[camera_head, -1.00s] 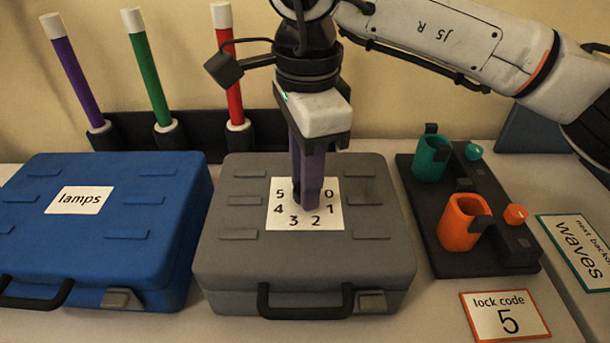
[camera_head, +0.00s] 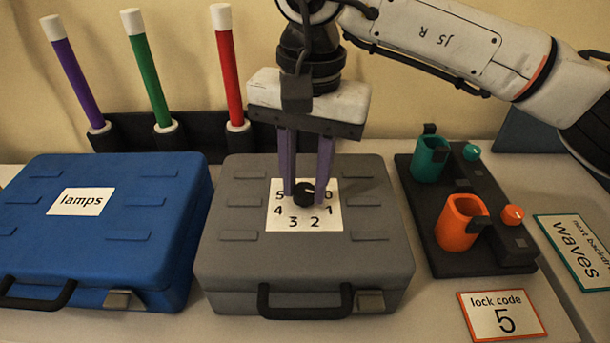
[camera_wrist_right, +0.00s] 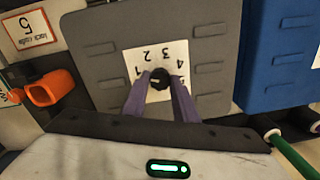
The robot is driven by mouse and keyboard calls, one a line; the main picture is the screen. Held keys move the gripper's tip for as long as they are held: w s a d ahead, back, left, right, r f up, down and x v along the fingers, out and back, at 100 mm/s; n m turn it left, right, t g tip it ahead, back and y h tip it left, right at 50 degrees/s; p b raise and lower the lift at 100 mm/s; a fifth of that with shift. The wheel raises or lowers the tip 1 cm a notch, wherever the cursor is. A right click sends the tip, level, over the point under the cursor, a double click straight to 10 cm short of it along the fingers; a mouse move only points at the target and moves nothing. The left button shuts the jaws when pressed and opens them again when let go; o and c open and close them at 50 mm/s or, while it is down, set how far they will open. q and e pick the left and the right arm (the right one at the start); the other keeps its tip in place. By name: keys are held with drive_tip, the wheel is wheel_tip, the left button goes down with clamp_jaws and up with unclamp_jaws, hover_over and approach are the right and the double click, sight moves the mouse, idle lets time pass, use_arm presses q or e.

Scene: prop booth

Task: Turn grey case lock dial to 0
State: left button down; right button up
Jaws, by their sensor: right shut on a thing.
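The grey case (camera_head: 230,262) lies flat in the middle of the head view. A white card (camera_head: 278,222) on its lid carries digits around a black dial (camera_head: 304,194). My right gripper (camera_head: 306,196) comes down from above, its two purple fingers shut on the dial from left and right. The dial also shows between the fingertips in the right wrist view (camera_wrist_right: 159,79). A small pale mark shows there on the dial's left side; I cannot tell exactly which digit it points at. The 0 is partly covered by a finger. My left gripper is not in view.
A blue case (camera_head: 130,190) labelled lamps lies to the left. A dark tray (camera_head: 490,262) with teal and orange cups is on the right. A card (camera_head: 502,314) reads lock code 5. Purple, green and red rods (camera_head: 228,70) stand in a rack behind.

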sight(307, 189)
drive_tip(key=n, duration=0.4)
drive_tip(key=shift+r+n, duration=0.1)
drive_tip(key=shift+n, duration=0.2)
drive_tip(key=n, duration=0.4)
drive_tip(key=shift+w+p, duration=0.1)
drive_tip(key=shift+p, duration=0.3)
drive_tip(key=o, duration=1.1)
drive_tip(key=shift+c, duration=0.2)
wheel_tip(307, 189, up, 10)
drive_tip(key=shift+d+r+p, duration=0.15)
drive_tip(key=shift+p, duration=0.2)
